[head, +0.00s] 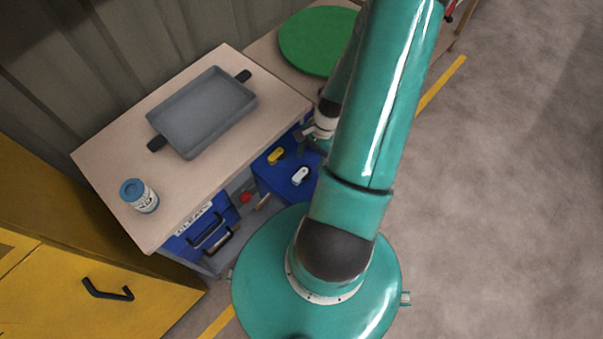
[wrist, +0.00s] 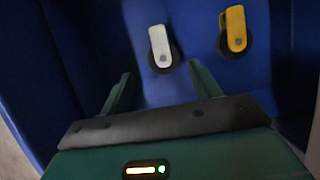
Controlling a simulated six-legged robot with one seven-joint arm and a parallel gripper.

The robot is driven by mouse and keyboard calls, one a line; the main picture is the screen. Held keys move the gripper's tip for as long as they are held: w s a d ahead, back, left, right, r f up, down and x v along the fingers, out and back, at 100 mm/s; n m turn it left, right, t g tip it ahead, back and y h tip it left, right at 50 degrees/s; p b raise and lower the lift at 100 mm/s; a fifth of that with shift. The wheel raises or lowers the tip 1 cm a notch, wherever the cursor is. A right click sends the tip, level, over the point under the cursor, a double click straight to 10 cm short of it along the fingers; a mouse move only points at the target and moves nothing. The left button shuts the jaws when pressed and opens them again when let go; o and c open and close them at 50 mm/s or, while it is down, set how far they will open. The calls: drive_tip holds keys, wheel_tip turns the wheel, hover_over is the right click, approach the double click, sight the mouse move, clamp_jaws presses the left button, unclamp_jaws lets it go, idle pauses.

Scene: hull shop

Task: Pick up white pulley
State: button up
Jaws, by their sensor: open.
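The white pulley (head: 300,175) lies in an open blue drawer (head: 272,185). In the wrist view the white pulley (wrist: 160,46) has a pale elongated body with a dark round wheel partly hidden beneath it. My gripper (wrist: 162,82) is open and empty. Its two green fingers point into the drawer, and the white pulley shows just beyond the fingertips, roughly in line with the gap between them. In the head view my gripper (head: 302,142) is small and partly hidden by my arm, above the drawer's far part.
A yellow pulley (head: 276,155) lies in the same drawer, near the white one. Blue drawer walls close in around my gripper. The worktop (head: 105,165) above holds a grey tray (head: 205,110) and a blue-lidded can (head: 139,195). A closed labelled drawer (head: 205,232) is at lower left.

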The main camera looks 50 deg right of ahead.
sight(303, 172)
drive_tip(key=x, duration=0.5)
drive_tip(key=shift+w+a, duration=0.25)
drive_tip(key=shift+a, duration=0.1)
drive_tip(key=c, duration=0.9)
